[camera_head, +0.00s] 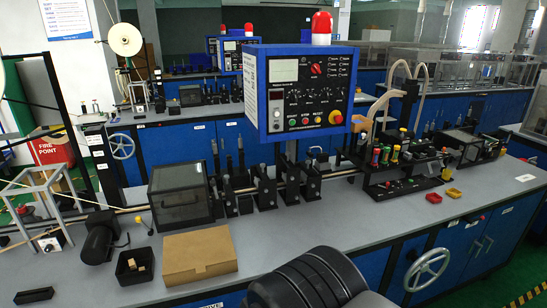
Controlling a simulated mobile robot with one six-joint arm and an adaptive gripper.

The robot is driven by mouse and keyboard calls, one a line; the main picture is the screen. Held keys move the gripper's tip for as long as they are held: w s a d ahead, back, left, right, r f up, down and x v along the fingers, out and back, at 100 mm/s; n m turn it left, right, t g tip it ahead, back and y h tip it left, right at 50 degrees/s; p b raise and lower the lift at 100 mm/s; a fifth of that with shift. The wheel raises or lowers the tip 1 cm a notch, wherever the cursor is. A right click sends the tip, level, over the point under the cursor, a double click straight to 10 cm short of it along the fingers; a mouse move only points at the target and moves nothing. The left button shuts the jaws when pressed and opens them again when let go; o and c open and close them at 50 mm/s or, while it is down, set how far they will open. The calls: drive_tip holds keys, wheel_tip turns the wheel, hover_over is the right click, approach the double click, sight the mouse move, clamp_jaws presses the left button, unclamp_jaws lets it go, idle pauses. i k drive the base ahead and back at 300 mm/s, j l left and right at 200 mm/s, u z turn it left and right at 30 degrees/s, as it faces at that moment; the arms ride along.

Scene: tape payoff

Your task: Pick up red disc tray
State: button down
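A small red tray (433,197) sits on the grey bench top at the right, in front of the black fixture. It is the thing that best fits the red disc tray. It looks low and open, and its contents are too small to make out. A similar small yellow tray (453,192) sits just to its right, and the two look separate. A dark, rounded part of my arm shows at the bottom centre, well to the left of the red tray and nearer the camera. My gripper's fingers are not in view.
The black fixture (415,182) with coloured spools stands behind the red tray. A blue control panel (300,90) rises mid-bench. A cardboard box (199,256), a black bin (134,267) and a dark clear-sided box (183,196) stand left. Bench top is clear in front of and right of the trays.

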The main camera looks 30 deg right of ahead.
sight(433, 197)
drive_tip(key=z, duration=2.3)
